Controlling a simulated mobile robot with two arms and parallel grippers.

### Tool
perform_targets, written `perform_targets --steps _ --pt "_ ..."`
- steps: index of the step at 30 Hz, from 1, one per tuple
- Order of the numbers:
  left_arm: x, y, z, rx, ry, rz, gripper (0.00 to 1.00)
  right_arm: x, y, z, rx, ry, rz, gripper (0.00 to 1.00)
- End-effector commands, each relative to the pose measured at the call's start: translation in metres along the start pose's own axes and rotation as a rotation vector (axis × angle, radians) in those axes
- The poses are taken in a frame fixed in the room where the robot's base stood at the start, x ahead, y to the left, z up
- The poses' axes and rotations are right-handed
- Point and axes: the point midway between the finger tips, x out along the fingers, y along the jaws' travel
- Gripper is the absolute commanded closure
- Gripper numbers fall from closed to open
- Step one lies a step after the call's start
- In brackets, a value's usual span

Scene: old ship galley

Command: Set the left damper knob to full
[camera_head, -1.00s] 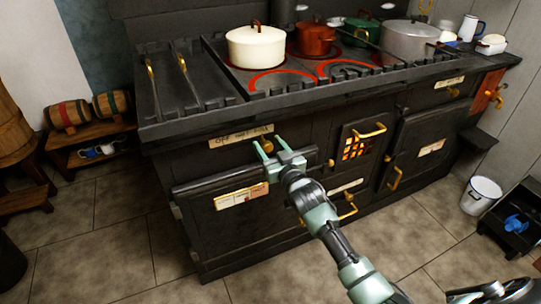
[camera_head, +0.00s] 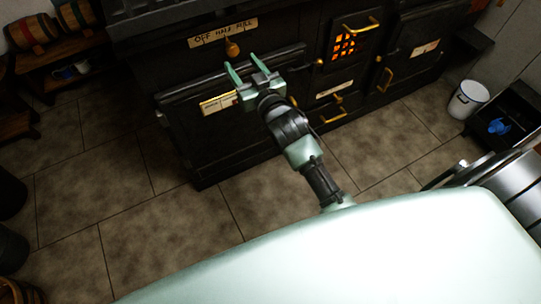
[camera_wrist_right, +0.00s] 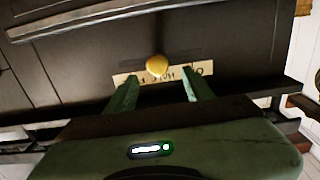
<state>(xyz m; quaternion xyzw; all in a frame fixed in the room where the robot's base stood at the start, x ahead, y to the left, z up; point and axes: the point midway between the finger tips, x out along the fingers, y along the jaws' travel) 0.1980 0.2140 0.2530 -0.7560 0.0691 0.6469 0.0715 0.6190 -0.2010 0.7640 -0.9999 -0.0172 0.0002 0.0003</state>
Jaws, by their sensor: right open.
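The left damper knob (camera_head: 232,47) is a small brass knob on the dark stove front, under a pale label plate (camera_head: 207,40) reading OFF, HALF, FULL. My right gripper (camera_head: 242,64) is open and empty, its green fingers pointing at the stove just below the knob in the head view. In the right wrist view, the knob (camera_wrist_right: 157,66) shows between and just beyond the open fingertips (camera_wrist_right: 159,76), apart from them. The label (camera_wrist_right: 125,79) appears upside down behind it. The knob sits near the plate's middle; its exact setting I cannot tell. My left gripper is out of view.
An oven door with a long rail (camera_head: 180,90) lies below the knob. A glowing grate (camera_head: 343,46) and brass handles are to the right. A white bucket (camera_head: 467,99) and a black bin (camera_head: 505,117) stand at right. Tiled floor (camera_head: 90,205) is open at left.

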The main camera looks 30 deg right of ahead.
Motion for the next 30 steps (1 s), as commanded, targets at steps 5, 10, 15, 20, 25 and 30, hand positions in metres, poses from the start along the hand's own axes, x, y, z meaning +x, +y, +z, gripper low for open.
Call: perform_targets --steps 5,10,15,20,25,30 --pt "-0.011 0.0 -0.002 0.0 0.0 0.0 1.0 -0.003 -0.002 0.032 -0.007 -0.078 -0.006 0.48" --pt "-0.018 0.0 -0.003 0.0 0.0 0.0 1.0 -0.008 -0.004 0.067 -0.015 -0.155 -0.012 0.48" --pt "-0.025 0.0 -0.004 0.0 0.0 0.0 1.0 -0.016 -0.005 0.1 -0.022 -0.23 -0.019 0.48" --pt "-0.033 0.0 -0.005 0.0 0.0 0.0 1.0 -0.026 -0.007 0.131 -0.029 -0.3 -0.025 0.48" --pt "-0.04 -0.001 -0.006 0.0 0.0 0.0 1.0 -0.04 -0.008 0.163 -0.036 -0.373 -0.031 0.48" --pt "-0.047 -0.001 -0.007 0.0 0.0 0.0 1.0 -0.056 -0.008 0.193 -0.043 -0.446 -0.037 0.48"
